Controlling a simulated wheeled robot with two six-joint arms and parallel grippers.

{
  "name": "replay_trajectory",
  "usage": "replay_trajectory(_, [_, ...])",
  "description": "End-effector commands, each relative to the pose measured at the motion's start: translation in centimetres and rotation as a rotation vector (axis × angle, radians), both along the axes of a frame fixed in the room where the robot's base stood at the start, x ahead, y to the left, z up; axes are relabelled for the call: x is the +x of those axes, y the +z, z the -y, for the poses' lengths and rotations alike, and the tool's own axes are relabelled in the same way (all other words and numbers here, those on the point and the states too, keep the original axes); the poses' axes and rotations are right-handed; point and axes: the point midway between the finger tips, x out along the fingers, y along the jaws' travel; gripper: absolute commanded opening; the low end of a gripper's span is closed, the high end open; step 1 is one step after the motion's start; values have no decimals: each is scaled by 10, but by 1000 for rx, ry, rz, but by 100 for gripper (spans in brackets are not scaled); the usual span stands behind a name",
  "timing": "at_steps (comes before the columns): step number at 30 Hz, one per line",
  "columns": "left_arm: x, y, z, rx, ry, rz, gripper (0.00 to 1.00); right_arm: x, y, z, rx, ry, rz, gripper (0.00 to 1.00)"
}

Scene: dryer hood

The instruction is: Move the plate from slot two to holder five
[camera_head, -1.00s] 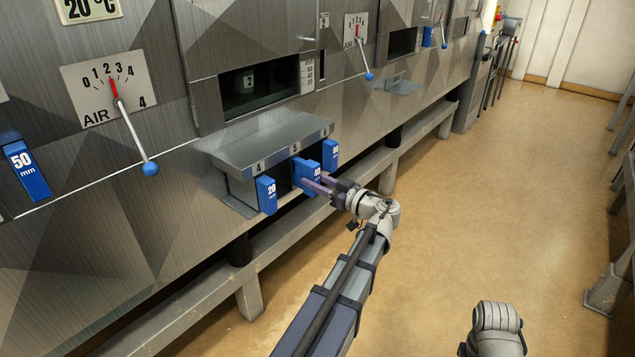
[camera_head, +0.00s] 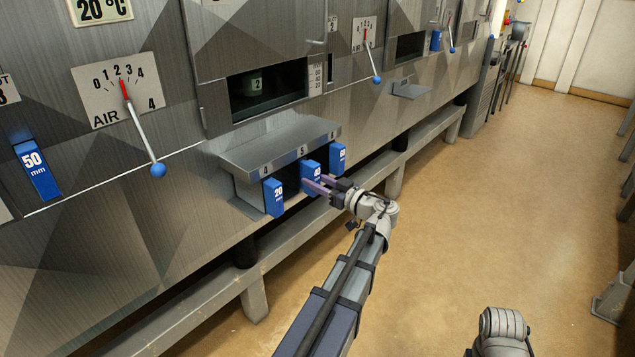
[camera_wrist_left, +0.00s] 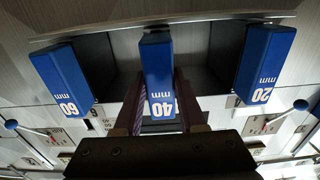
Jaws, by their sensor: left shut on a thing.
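The blue plate marked 40 mm (camera_head: 310,174) stands under the number 5 of the holder rack (camera_head: 275,143), between two other blue plates and about in line with them. Holder five's inside is mostly hidden behind it. My left gripper (camera_head: 322,188) is shut on this plate. In the left wrist view the fingers (camera_wrist_left: 158,112) lie on both sides of the 40 mm plate (camera_wrist_left: 157,65). My right gripper is out of view.
A 20 mm plate (camera_head: 273,197) hangs under 4 and a 60 mm plate (camera_head: 338,157) under 6, close on both sides. An air lever with a blue knob (camera_head: 158,170) is to the left.

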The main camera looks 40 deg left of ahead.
Motion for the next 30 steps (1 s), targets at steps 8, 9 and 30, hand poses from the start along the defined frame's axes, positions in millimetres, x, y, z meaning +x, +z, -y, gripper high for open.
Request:
replay_trajectory(8, [0, 0, -7, 1, 1, 0, 0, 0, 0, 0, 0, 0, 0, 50])
replay_trajectory(9, [1, 0, -8, 1, 1, 0, 0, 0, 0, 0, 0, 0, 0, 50])
replay_trajectory(30, [1, 0, -13, 0, 0, 0, 75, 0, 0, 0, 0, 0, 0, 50])
